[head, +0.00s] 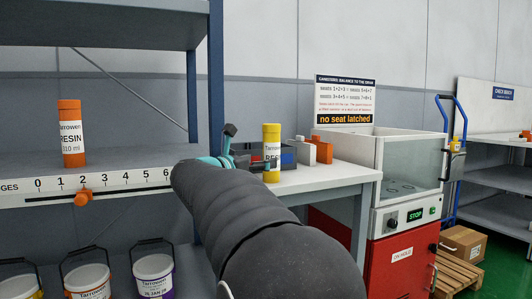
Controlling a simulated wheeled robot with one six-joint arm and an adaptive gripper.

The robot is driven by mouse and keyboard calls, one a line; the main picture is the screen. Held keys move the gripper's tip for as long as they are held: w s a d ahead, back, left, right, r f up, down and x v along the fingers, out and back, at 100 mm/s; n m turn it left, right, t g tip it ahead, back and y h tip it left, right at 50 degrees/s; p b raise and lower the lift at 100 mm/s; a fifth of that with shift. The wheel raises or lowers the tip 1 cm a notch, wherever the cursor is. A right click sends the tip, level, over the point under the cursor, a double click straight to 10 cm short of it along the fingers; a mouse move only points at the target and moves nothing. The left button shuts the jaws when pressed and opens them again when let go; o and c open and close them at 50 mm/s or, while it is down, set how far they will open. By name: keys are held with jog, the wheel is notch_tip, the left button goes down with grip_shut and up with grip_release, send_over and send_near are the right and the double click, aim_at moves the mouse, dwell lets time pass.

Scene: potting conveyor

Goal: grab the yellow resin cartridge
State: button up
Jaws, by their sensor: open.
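The yellow resin cartridge (271,153) stands upright near the left end of the white bench, with a white label around its middle. My gripper (238,152) is just left of it in the picture, at the far end of my dark arm. The gripper shows teal and dark parts and is open. My arm hides much of it, and I cannot tell whether any finger touches the cartridge.
An orange resin cartridge (71,134) stands on the left shelf above a numbered scale (110,184). A clear-walled machine (410,160) stands further right. White buckets (153,276) sit below the shelf.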

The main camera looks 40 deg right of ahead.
aim_at(266, 158)
jog(key=shift+x, duration=0.85)
jog(key=x, duration=0.4)
jog(key=shift+d+r, duration=0.15)
jog(key=shift+d, duration=0.05)
grip_shut()
